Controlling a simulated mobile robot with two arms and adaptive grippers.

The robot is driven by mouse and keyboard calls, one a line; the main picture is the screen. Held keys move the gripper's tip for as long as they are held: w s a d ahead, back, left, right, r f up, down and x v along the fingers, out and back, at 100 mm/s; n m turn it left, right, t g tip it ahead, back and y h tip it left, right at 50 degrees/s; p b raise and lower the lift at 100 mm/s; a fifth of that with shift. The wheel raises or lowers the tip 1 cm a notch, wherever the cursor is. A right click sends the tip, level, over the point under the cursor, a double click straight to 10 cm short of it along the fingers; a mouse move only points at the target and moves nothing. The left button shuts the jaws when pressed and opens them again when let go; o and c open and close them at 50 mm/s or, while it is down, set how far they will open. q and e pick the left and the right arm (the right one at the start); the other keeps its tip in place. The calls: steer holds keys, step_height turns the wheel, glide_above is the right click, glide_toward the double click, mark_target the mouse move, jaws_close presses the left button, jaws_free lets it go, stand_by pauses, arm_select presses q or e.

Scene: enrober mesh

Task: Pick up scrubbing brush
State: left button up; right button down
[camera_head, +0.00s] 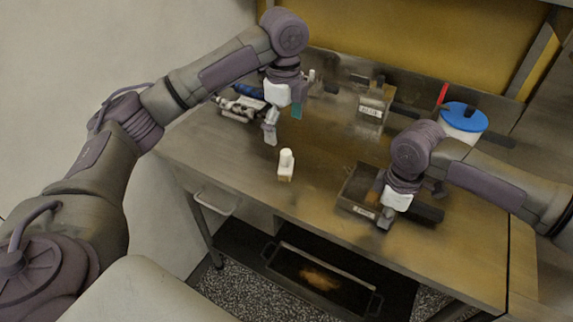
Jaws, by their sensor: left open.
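A small white object with a rounded knob on a pale block (286,166) stands on the steel table; it looks like the scrubbing brush, but its bristles cannot be made out. My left gripper (284,121) is open and empty, pointing down above the table, behind the brush and slightly to its left. It is apart from the brush. My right gripper (388,215) is low over a dark labelled tray at the right; whether its fingers are apart or touch the tray is unclear.
The dark tray (353,196) sits on the steel table (232,150). Metal parts and a blue item (248,91) lie at the back left. A labelled metal container (372,108) and a blue-lidded tub (464,117) stand behind. The table left of the brush is clear.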

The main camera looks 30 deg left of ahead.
mark_target(286, 164)
arm_select(q)
steer(key=shift+f+n, duration=0.3)
steer(key=shift+f, duration=0.1)
step_height(286, 164, down, 5)
steer(key=shift+f, duration=0.1)
steer(key=shift+d+f, duration=0.2)
steer(key=shift+f, duration=2.9)
steer(key=shift+c, duration=0.3)
steer(key=c, duration=1.2)
step_height(286, 164, up, 10)
steer(key=shift+r, duration=0.1)
steer(key=shift+c, duration=0.2)
